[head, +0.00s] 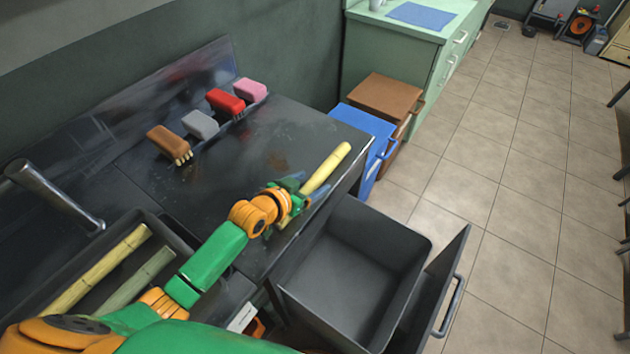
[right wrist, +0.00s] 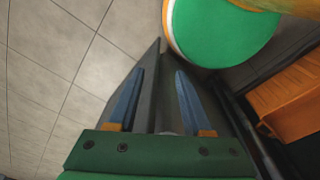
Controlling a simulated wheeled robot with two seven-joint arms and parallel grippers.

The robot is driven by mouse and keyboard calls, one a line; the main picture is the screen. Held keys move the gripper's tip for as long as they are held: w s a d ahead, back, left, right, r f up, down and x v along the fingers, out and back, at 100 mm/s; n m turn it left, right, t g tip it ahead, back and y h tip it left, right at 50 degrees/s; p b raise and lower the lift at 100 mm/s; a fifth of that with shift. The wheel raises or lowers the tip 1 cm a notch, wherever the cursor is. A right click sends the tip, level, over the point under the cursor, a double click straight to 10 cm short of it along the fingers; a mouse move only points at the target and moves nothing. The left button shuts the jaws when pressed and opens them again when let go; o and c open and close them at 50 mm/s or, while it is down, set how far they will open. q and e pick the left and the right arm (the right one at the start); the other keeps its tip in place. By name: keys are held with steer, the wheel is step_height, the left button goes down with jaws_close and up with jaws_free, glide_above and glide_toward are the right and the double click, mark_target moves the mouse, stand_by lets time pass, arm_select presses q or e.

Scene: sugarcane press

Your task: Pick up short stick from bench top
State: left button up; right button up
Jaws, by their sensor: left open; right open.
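A short yellow stick (head: 328,166) lies on the dark bench top (head: 240,165) near its right front edge. My left gripper (head: 298,200) is over the near part of this stick and hides some of it. Its jaws are open; I cannot tell whether they touch the stick. In the right wrist view my right gripper (right wrist: 159,72) is open with nothing between its blue fingers. The right gripper cannot be made out in the head view.
A yellow stick (head: 98,270) and a greenish stick (head: 138,281) lie in a dark tray at left. Brown, grey, red (head: 225,101) and pink brushes stand along the bench back. An open dark drawer (head: 425,243) juts out front. Blue (head: 369,128) and brown cabinets stand beyond.

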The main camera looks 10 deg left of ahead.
arm_select(q)
steer(key=shift+w+d+f, duration=0.1)
steer(key=shift+w+f, duration=0.3)
steer(key=shift+w, duration=0.15)
steer(key=shift+s+r, duration=0.15)
steer(key=shift+s, duration=0.05)
steer(key=c, duration=0.6)
jaws_close()
